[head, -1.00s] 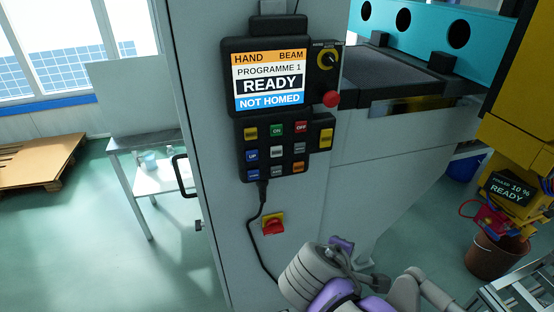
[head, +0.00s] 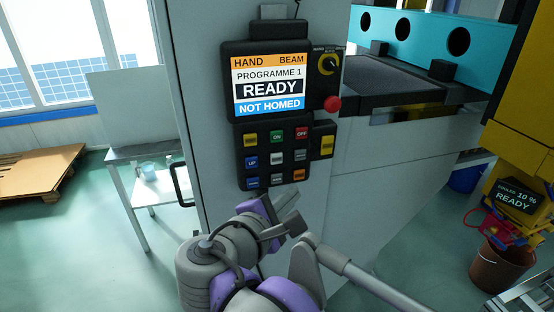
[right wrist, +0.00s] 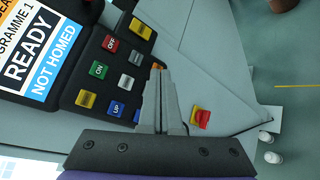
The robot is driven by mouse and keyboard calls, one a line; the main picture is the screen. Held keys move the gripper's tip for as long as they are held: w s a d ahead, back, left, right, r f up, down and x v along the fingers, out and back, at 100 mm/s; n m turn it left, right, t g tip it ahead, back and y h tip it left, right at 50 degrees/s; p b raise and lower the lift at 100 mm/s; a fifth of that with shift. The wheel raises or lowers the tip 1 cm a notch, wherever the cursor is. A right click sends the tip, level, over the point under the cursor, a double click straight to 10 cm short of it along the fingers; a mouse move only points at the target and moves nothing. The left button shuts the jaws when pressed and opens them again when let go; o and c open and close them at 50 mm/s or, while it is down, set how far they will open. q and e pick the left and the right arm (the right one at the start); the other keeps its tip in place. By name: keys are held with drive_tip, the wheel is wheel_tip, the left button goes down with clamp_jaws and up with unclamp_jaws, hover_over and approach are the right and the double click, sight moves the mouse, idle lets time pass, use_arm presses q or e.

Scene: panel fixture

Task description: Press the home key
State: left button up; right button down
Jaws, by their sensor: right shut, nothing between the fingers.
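The black keypad (head: 275,152) hangs below the screen on the grey cabinet, with several coloured keys. Yellow, green ON and red OFF keys form its top row, with blue UP (head: 251,161) below. A blue, a grey and an orange key (head: 299,174) form the bottom row. The labels on most keys are too small to read, so I cannot tell which is the home key. My right gripper (head: 291,222) is shut and empty, just below the keypad. In the right wrist view its fingers (right wrist: 160,75) hide part of the lower keys; contact is unclear. My left gripper is not in view.
The screen (head: 270,85) reads READY and NOT HOMED. A red rotary switch (right wrist: 202,118) is on the cabinet. A black handle (head: 181,181) sticks out at left.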

sight(277, 159)
drive_tip(key=w+a, duration=0.1)
drive_tip(key=w, duration=0.4)
drive_tip(key=w+a, duration=0.1)
drive_tip(key=w, duration=0.2)
drive_tip(key=shift+w+a, duration=0.1)
drive_tip(key=shift+a, duration=0.25)
idle(1.8)
drive_tip(key=shift+w+a, duration=0.1)
drive_tip(key=shift+w, duration=0.35)
